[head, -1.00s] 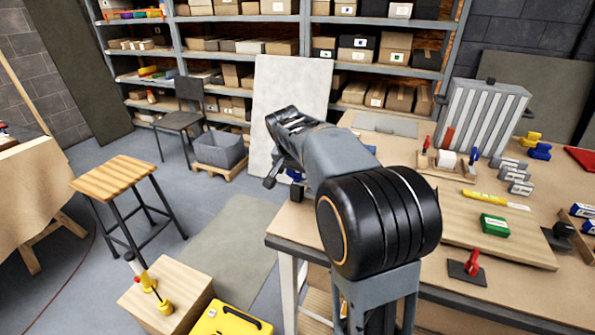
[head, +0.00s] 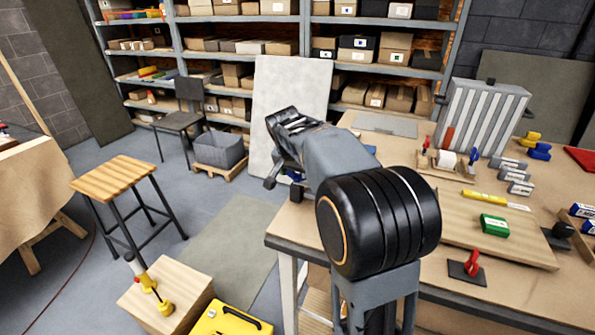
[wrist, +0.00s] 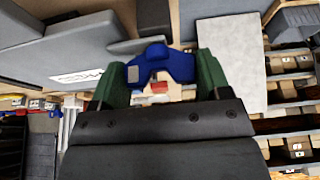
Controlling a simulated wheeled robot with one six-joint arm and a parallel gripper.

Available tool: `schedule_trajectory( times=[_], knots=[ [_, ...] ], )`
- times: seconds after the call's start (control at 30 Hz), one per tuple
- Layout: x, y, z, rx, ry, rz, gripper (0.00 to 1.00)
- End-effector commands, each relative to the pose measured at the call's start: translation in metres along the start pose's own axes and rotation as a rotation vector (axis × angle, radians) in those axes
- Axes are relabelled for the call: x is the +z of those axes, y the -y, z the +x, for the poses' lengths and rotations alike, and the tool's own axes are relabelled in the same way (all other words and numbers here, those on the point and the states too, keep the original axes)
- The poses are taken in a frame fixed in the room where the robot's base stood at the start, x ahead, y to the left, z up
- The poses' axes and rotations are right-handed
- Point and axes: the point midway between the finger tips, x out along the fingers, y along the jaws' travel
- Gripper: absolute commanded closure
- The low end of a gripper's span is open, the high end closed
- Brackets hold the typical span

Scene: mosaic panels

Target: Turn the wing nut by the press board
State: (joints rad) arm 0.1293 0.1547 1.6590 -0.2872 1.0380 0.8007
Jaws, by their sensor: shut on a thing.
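A blue wing nut (wrist: 160,66) with two rounded wings shows in the wrist view. It lies between the green fingers of my gripper (wrist: 161,74). The fingers are shut on it, one at each wing. In the head view my arm hides most of the gripper and the nut; only a small blue patch shows below the wrist, by the left edge of the workbench (head: 285,232). I cannot tell which panel is the press board.
A stool (head: 113,176) and wooden box (head: 165,293) stand left on the floor. Shelves (head: 235,65) line the back.

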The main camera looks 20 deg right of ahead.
Motion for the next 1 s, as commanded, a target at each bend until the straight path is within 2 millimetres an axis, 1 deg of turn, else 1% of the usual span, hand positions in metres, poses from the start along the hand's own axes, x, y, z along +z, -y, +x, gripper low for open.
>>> schedule_trajectory(
  times=[0.27,1.0],
  knots=[
    [-0.0005,0.0001,-0.0012,-0.049,-0.003,-0.108,0.53],
    [-0.0011,-0.0003,-0.0007,-0.312,-0.002,-0.739,0.53]
  ],
)
